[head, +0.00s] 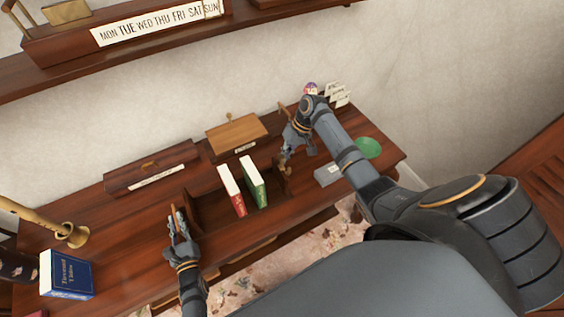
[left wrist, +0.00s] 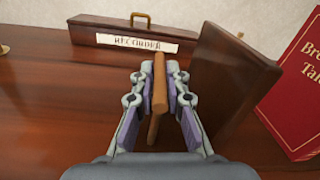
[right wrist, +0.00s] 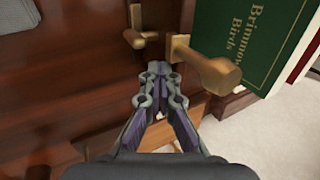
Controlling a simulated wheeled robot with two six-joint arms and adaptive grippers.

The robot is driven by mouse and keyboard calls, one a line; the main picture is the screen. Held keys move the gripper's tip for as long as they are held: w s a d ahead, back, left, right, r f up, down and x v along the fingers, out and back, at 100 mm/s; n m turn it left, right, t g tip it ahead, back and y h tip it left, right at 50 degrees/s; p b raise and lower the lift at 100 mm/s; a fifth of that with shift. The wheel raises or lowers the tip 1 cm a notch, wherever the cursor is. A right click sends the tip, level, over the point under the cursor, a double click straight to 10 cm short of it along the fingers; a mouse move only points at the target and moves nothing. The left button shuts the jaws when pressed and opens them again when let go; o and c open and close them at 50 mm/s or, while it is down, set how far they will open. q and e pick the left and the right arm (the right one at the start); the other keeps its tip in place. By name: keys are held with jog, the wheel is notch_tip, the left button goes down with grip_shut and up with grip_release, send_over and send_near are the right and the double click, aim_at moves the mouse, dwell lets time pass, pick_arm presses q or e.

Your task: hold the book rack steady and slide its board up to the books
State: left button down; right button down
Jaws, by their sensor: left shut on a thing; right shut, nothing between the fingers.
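The dark wooden book rack (head: 208,210) stands on the desk with a red book (head: 231,190) and a green book (head: 253,182) upright in it, a narrow gap between them. My left gripper (head: 177,222) is shut on a light wooden handle (left wrist: 159,90) beside the rack's left end panel (left wrist: 232,65). The red book (left wrist: 300,90) shows beyond that panel. My right gripper (head: 286,160) is shut and empty at the rack's right end. In the right wrist view a wooden knob (right wrist: 212,68) is just ahead of its fingertips, before the green book (right wrist: 245,40). The board is hard to make out.
A recorder case (head: 150,167) and a lighter wooden box (head: 237,133) stand behind the rack. A blue book (head: 67,275) and a brass candlestick-like piece (head: 72,236) are at left. A grey block (head: 327,174) and green dish (head: 368,148) lie right.

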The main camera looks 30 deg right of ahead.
aim_at(243, 168)
jog(key=shift+a, duration=1.85)
jog(key=shift+w+a, duration=0.2)
jog(key=shift+a, duration=1.7)
jog(key=shift+w+a, duration=0.15)
jog(key=shift+a, duration=1.95)
jog(key=shift+w+a, duration=0.15)
jog(key=shift+a, duration=1.85)
